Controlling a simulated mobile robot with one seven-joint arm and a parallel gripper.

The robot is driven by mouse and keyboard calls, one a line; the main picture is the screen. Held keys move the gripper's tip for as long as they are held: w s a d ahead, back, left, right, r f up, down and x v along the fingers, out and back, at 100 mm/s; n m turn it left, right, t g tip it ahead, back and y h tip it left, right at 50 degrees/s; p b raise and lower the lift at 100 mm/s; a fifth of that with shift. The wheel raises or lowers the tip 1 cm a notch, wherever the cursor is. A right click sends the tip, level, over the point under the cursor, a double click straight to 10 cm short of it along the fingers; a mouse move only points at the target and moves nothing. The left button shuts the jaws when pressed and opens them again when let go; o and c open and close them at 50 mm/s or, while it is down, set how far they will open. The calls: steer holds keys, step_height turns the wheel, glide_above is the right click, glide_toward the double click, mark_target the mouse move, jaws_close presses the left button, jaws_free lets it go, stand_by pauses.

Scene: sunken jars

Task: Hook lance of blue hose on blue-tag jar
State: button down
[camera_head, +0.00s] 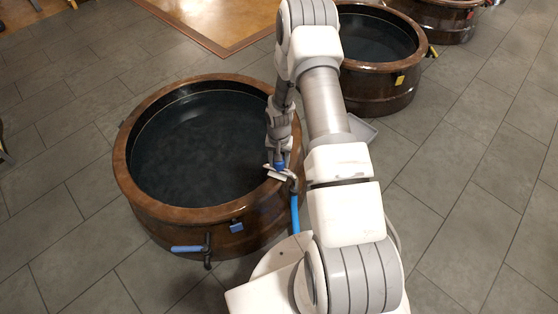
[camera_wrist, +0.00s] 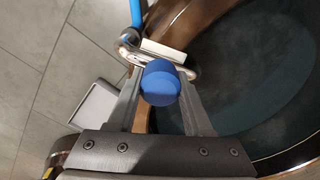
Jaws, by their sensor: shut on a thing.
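The blue-tag jar (camera_head: 128,190) is a wide brown vat of dark water sunk at the left, with a blue tag (camera_head: 237,227) on its front wall. My gripper (camera_head: 279,166) is over its right rim, pointing down. In the wrist view my gripper (camera_wrist: 161,98) is shut on the blue grip of the lance (camera_wrist: 160,78). A bent metal part and a white piece show beyond the grip, close to the jar's rim (camera_wrist: 184,24). The blue hose (camera_head: 295,213) hangs from the lance outside the jar. I cannot tell whether the lance touches the rim.
A yellow-tag jar (camera_head: 372,92) stands behind my arm at the upper right, with another jar (camera_head: 436,22) farther back. A blue-handled fitting (camera_head: 187,248) sits on the near jar's front. A grey tray (camera_head: 362,131) is right of my arm. The tiled floor at right is clear.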

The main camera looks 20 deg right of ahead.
steer(key=shift+f, duration=0.25)
jaws_free()
step_height(320, 180, up, 12)
steer(key=p, duration=0.7)
steer(key=shift+f+p, duration=0.25)
steer(key=shift+p, duration=0.1)
stand_by(0.4)
